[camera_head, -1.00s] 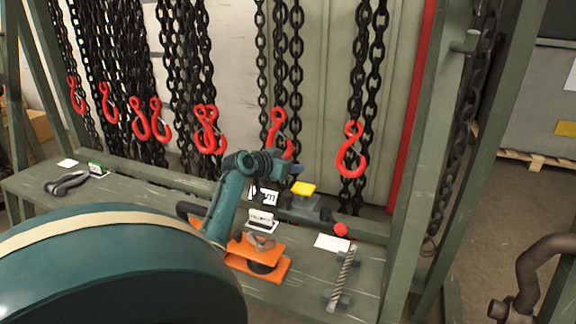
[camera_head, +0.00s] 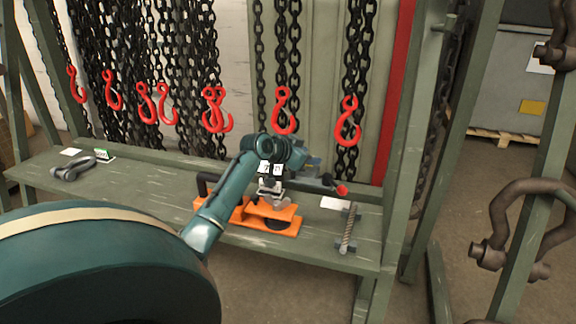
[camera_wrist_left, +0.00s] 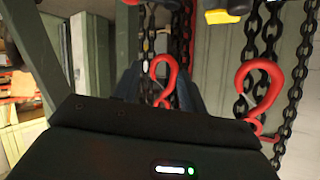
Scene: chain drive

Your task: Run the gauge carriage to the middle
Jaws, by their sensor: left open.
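An orange piece (camera_head: 270,217) with a dark round part sits on the green bench. A grey rail part with a red knob (camera_head: 341,190) lies behind it, partly hidden by my left arm. I cannot tell surely which part is the gauge carriage. A yellow block (camera_wrist_left: 222,17) shows at the top of the left wrist view; my arm hides it in the head view. My left gripper (camera_head: 272,188) is over the orange piece's back edge, open; contact is unclear. Its dark fingers (camera_wrist_left: 158,85) show in the wrist view with only background between them. My right gripper is out of view.
Black chains with red hooks (camera_head: 347,122) hang behind the bench (camera_head: 140,190). A shackle (camera_head: 72,169) lies at its left end. A threaded rod (camera_head: 349,228) and white card (camera_head: 335,203) lie right of the orange piece. A green post bounds the right end.

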